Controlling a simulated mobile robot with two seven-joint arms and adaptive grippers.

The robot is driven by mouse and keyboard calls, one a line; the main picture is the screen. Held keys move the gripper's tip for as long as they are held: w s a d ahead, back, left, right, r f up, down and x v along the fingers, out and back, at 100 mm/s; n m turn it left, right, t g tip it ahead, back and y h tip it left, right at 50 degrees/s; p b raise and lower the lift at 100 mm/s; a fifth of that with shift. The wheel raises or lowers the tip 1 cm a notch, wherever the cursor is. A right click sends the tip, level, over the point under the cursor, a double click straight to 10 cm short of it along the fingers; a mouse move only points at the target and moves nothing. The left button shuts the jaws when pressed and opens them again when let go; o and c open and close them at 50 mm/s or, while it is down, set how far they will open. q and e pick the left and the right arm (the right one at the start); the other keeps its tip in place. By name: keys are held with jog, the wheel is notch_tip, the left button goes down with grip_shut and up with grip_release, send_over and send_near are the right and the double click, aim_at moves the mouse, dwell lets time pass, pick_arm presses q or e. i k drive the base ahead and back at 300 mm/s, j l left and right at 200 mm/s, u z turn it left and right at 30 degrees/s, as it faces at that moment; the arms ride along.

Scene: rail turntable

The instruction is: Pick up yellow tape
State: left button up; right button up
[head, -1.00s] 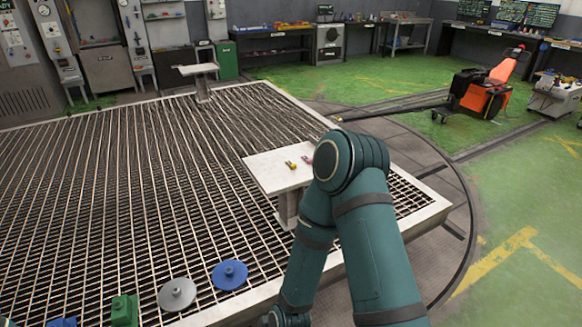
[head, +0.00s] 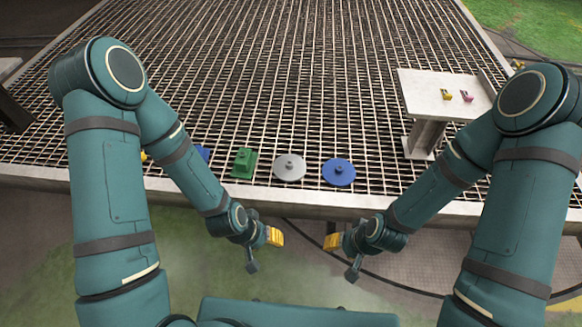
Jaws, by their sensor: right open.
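A small yellow item (head: 447,94), which may be the yellow tape, lies on a white pedestal table (head: 420,97) at the right of the head view. It is too small to make out its details. A small pink item (head: 467,96) lies just to its right. My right gripper (head: 333,242) has yellow fingers and is open and empty, low in the middle, in front of the grating's edge and well apart from the table. My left gripper (head: 275,237) is to its left, pointing toward it; its opening cannot be made out.
Along the near edge of the grating (head: 300,70) stand a green block (head: 244,162), a grey disc (head: 289,167) and a blue disc (head: 339,172). Another blue piece is partly hidden by my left arm. The grating beyond them is clear. My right forearm is close to the white table.

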aim_at(446, 96)
jog(key=i+l, duration=0.1)
jog(key=l, duration=0.3)
jog(key=i+l, duration=0.1)
jog(key=l, duration=0.25)
jog(key=i+l, duration=0.15)
jog(key=l, duration=0.25)
jog(key=i+l, duration=0.1)
jog(key=l, duration=0.3)
jog(key=i+l, duration=0.1)
jog(key=l, duration=0.3)
